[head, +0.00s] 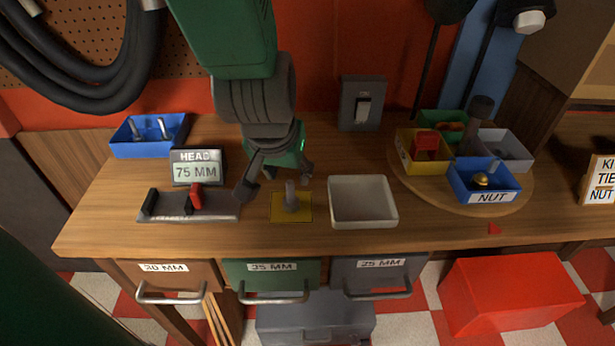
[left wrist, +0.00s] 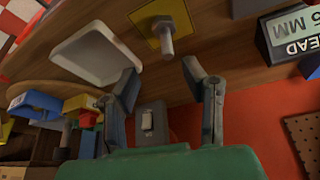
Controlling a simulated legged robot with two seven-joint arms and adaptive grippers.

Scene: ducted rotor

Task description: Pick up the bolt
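A grey bolt (head: 290,197) stands upright on a yellow square pad (head: 277,214) on the wooden bench. In the left wrist view the bolt (left wrist: 166,42) points toward the camera from the yellow pad (left wrist: 146,14). My left gripper (head: 275,184) is open and empty. Its fingers are spread behind and above the bolt, apart from it. In the left wrist view the bolt lies just beyond the gap between the fingertips (left wrist: 163,66). My right gripper is not in view.
A white tray (head: 363,222) stands right of the pad. A gauge with a red slider (head: 218,208) and a "HEAD 75 MM" display (head: 196,173) stand left. A blue bin (head: 127,148) holds more bolts. Coloured bins, one marked NUT (head: 491,197), stand on a round board at right.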

